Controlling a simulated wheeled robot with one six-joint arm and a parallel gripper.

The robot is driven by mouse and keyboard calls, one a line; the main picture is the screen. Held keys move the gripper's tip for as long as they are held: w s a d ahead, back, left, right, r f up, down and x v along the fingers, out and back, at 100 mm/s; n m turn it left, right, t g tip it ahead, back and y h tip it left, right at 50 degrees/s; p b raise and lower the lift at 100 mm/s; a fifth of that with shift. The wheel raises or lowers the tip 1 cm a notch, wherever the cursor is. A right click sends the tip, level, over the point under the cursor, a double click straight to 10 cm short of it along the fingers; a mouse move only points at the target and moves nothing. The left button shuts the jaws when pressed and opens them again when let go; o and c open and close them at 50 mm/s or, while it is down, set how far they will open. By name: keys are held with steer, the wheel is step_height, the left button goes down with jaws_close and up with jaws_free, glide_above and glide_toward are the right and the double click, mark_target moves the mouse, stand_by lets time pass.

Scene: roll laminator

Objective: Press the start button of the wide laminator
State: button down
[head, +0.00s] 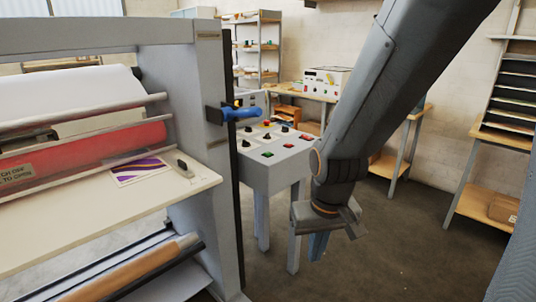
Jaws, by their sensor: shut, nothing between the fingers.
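The wide laminator (205,120) fills the left of the head view, with a red roller, a white web and a feed table. Beside it, to its right, stands a grey control box (290,165) on legs. Its sloped top carries several black knobs, a red button (304,137), a green button (267,154) and a red mushroom knob (267,124). I cannot read which is labelled start. My gripper (318,246) points down in front and to the right of the box, below its top. It is shut and empty, apart from the buttons.
A blue-handled lever (240,113) sticks out from the laminator's side frame toward the box. A print (140,170) lies on the feed table. Behind are a bench with a white machine (325,82) and shelving (258,50). Open floor (390,230) lies to the right.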

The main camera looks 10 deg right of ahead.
stand_by(0.8)
steer(key=shift+g, duration=0.3)
step_height(320, 180, down, 5)
steer(key=b, duration=0.4)
steer(key=shift+r, duration=0.2)
